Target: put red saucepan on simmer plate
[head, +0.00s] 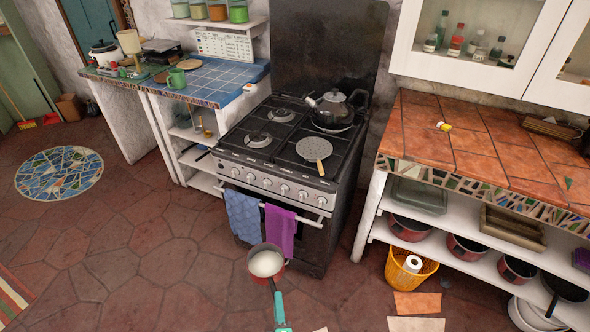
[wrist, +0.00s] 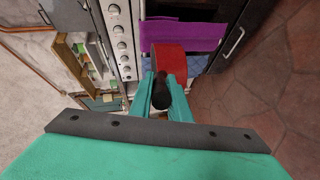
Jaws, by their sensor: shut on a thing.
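The red saucepan (head: 281,272) is in the air in front of the stove, with its pale inside showing in the head view. Its red side (wrist: 168,62) and dark handle (wrist: 160,97) show in the wrist view. My teal gripper (head: 278,298) is shut on the handle; its fingers flank the handle in the wrist view (wrist: 161,85). The simmer plate (head: 314,151), a round grey speckled disc with a wooden handle, lies on the stove's front right burner. The saucepan is apart from it, nearer to me.
A dark kettle (head: 334,110) stands on the back right burner, close behind the simmer plate. The left burners (head: 259,139) are bare. Blue (head: 242,215) and purple (head: 279,232) towels hang on the oven rail. A tiled counter (head: 470,140) stands to the right.

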